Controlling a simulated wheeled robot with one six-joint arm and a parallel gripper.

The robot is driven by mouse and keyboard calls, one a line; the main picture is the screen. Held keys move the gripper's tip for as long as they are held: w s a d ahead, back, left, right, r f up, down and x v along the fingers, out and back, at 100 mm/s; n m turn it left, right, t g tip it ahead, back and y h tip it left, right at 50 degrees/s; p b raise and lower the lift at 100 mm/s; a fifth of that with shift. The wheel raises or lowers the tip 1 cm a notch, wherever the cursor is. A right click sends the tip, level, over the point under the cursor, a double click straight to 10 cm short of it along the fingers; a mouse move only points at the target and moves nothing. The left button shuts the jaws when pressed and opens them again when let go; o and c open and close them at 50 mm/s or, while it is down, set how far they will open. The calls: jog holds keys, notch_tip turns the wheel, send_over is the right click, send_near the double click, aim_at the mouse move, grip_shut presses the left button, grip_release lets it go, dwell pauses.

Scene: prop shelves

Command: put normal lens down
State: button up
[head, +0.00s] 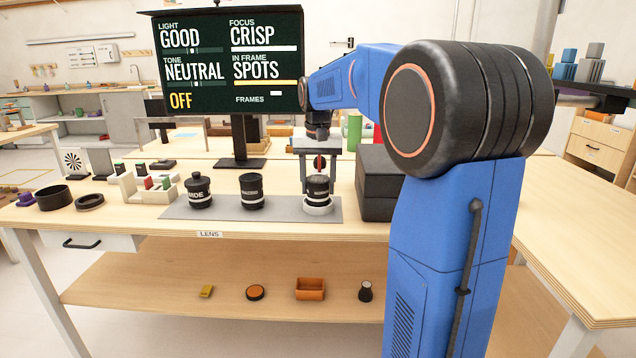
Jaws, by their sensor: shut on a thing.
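The lens in my grasp (318,187) is a black cylinder with a pale band; its label is too small to read, so I cannot tell for sure that it is the normal lens. My gripper (318,190) points down and is shut on it, one finger on each side. The lens is upright over a white ring (318,208) at the right part of the grey mat (225,214). I cannot tell whether it rests fully there. A lens marked WIDE (199,190) and another black lens (251,191) stand to the left on the mat.
Dark boxes (377,190) stand close to the right of my gripper. A screen (232,62) on a stand is behind. A white rack (148,190) and black rings (53,198) are at the left. The front table strip is clear.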

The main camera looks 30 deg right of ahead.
jog(key=o, duration=1.5)
jog(key=shift+f, duration=0.1)
jog(key=r, duration=1.3)
jog(key=shift+s+a+r, duration=0.15)
jog(key=shift+s+a, duration=0.1)
jog(key=shift+s, duration=0.05)
jog(key=s+a+f+n+t, duration=0.1)
jog(key=s+a+f+n, duration=0.1)
jog(key=s+a+f, duration=0.45)
jog(key=s+a+f+n+t, duration=0.1)
jog(key=s+a+f+n, duration=0.2)
jog(key=s, duration=0.7)
jog(key=s+a+f, duration=0.2)
jog(key=s+f, duration=0.2)
jog(key=f, duration=0.1)
jog(key=s+a+f+n+t, duration=0.1)
jog(key=s+a+f, duration=0.1)
jog(key=s+f, duration=0.3)
jog(key=s+a+f+t, duration=0.1)
jog(key=s+a+f, duration=0.1)
jog(key=s+f, duration=0.2)
jog(key=shift+s+a+f+n, duration=0.1)
jog(key=shift+s+f+n, duration=0.3)
jog(key=shift+f, duration=0.25)
